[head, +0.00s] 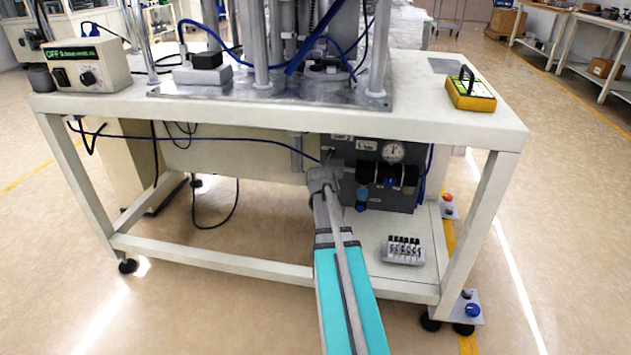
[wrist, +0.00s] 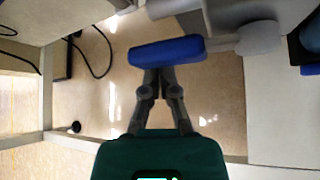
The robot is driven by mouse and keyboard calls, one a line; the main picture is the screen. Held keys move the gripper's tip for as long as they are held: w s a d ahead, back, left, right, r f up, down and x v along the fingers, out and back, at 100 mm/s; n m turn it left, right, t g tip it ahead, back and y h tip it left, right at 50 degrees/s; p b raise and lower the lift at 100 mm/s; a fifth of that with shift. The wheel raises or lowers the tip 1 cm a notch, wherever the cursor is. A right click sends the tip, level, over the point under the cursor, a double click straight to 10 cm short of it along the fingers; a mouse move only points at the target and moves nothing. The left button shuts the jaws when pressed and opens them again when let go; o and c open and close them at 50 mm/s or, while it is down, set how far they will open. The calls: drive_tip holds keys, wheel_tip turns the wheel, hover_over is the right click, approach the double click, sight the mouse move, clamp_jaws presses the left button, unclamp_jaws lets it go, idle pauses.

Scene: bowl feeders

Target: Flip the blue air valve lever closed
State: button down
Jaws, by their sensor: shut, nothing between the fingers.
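The blue air valve lever (wrist: 167,51) lies roughly level across the upper middle of the wrist view. Its right end joins a grey stem and a rounded grey valve body (wrist: 258,38). My gripper (wrist: 159,74) is shut and empty, with its fingertips at the lower edge of the lever; I cannot tell whether they touch it. In the head view my arm reaches under the table to the left part of the grey air panel (head: 368,146). There my gripper and wrist hide the lever.
The panel carries a round gauge (head: 392,152), a blue knob (head: 390,182) and a blue bowl (head: 361,198). The white table (head: 270,122) overhangs my arm. A small grey block with several pegs (head: 403,250) sits on the lower shelf. A dark hose hangs on the left.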

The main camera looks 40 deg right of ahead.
drive_tip(key=r, duration=0.1)
drive_tip(key=p, duration=0.1)
drive_tip(key=r+p, duration=0.1)
drive_tip(key=shift+s+d+r, duration=0.3)
drive_tip(key=shift+s, duration=0.05)
drive_tip(key=shift+d, duration=0.15)
drive_tip(key=shift+s+d, duration=0.1)
